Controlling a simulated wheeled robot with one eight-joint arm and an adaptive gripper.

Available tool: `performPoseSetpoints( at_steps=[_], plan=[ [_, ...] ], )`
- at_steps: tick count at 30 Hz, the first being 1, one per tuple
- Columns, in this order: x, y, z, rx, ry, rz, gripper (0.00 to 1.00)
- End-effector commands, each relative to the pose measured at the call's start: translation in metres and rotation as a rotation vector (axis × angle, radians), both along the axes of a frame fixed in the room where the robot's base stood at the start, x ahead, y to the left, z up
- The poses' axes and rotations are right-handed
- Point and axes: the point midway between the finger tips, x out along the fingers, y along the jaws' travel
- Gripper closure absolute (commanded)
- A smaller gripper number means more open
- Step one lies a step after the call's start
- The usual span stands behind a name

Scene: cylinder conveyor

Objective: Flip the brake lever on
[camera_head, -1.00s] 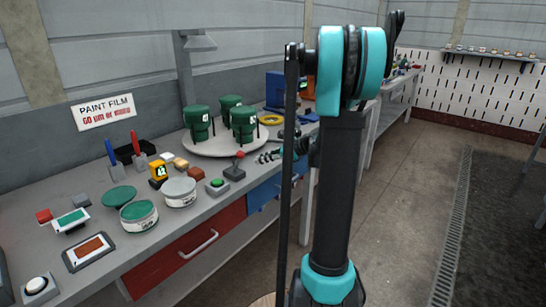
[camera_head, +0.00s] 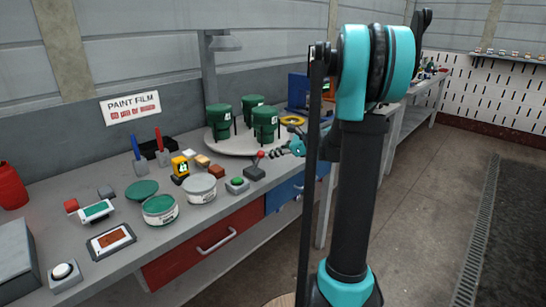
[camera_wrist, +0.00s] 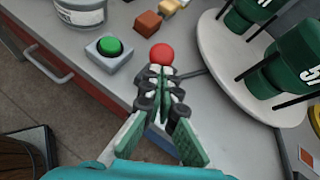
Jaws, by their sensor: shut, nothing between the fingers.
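The brake lever is a red ball knob (camera_head: 261,154) on a short stem rising from a dark grey box (camera_head: 254,173) at the front of the bench. In the head view the knob leans slightly right of its box. My gripper (camera_head: 276,153) is shut and empty, just right of the knob. In the wrist view the red knob (camera_wrist: 161,54) shows directly beyond the tips of my closed fingers (camera_wrist: 160,72). I cannot tell whether they touch. The stem and most of the box are hidden behind the fingers there.
A green push button (camera_head: 237,183) stands just left of the lever. A round turntable (camera_head: 228,147) with green canisters (camera_head: 265,120) is behind it. Paint tins (camera_head: 201,190) and small coloured blocks crowd the bench to the left. The floor in front is clear.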

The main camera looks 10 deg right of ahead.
Motion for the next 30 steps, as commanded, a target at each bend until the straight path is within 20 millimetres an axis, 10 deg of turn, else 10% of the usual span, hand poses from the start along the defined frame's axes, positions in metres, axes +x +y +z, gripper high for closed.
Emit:
performPoseSetpoints(
  at_steps=[30],
  plan=[
    [0.058, 0.043, 0.031, -0.340, 0.463, 0.004, 1.00]
  ],
)
